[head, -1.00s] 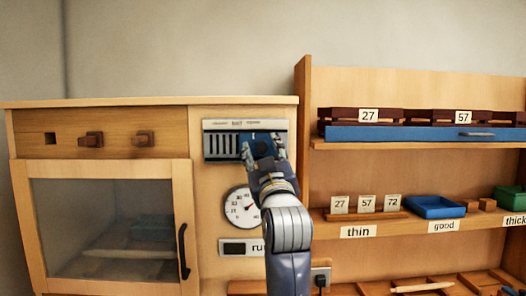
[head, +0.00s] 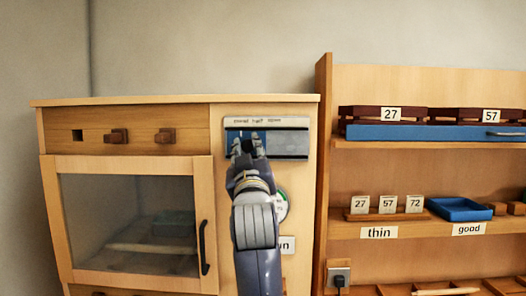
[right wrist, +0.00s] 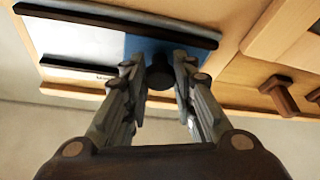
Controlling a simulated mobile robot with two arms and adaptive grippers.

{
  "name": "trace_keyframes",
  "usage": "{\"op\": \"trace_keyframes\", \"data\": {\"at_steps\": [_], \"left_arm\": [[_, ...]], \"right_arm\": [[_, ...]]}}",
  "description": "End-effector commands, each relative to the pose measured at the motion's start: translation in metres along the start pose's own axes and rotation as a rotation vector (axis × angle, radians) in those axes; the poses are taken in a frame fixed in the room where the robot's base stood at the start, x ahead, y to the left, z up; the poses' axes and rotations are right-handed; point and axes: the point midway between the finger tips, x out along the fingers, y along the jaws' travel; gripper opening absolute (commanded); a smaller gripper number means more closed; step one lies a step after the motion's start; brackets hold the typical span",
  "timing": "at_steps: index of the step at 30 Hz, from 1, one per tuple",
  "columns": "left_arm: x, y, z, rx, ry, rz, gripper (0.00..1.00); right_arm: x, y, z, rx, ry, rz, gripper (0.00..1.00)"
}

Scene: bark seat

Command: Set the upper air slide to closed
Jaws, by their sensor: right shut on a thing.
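The upper air slide's panel (head: 292,143) is on the upper right of the wooden cabinet front in the head view. Its blue slide plate (head: 231,136) stands at the left end of the track, under the left word of a small label strip. No dark vent slots show; the track to the right is plain grey. My right gripper (head: 247,146) covers part of the plate. In the right wrist view its fingers (right wrist: 160,85) are shut around the dark round knob (right wrist: 160,72) on the blue plate (right wrist: 148,45). My left gripper is not in view.
A gauge (head: 282,206), partly hidden by my arm, sits below the panel. A glass-fronted door (head: 130,220) with a dark handle (head: 204,248) and two wooden knobs (head: 116,136) are to the left. A shelf unit (head: 322,180) with trays and number cards stands to the right.

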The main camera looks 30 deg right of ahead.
Motion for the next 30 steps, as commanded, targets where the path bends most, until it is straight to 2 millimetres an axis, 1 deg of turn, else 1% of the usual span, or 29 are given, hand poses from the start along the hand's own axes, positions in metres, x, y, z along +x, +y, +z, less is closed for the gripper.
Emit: {"op": "trace_keyframes", "data": {"at_steps": [1,6,7,8,9,19,22,26,30], "left_arm": [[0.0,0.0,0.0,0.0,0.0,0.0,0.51],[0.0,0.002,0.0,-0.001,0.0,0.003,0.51],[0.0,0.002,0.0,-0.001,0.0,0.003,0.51],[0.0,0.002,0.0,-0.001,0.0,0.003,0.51],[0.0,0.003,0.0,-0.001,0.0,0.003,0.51],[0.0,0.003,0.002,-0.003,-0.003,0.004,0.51],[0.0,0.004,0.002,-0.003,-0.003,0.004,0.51],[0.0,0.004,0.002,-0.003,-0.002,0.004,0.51],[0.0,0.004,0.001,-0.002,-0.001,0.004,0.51]], "right_arm": [[0.0,-0.002,-0.002,0.003,0.004,-0.005,0.0],[0.0,-0.002,-0.002,0.004,0.005,-0.005,0.0],[0.0,-0.002,-0.002,0.004,0.005,-0.005,0.29],[-0.001,-0.002,-0.002,0.004,0.005,-0.005,0.36],[0.0,-0.002,-0.002,0.004,0.005,-0.005,0.45],[-0.001,0.0,-0.001,0.003,0.003,-0.002,0.45],[-0.005,0.0,-0.001,0.003,0.003,-0.002,0.45],[-0.019,-0.001,-0.001,0.003,0.003,-0.003,0.45],[-0.045,-0.002,-0.001,0.005,0.004,-0.005,0.45]]}}
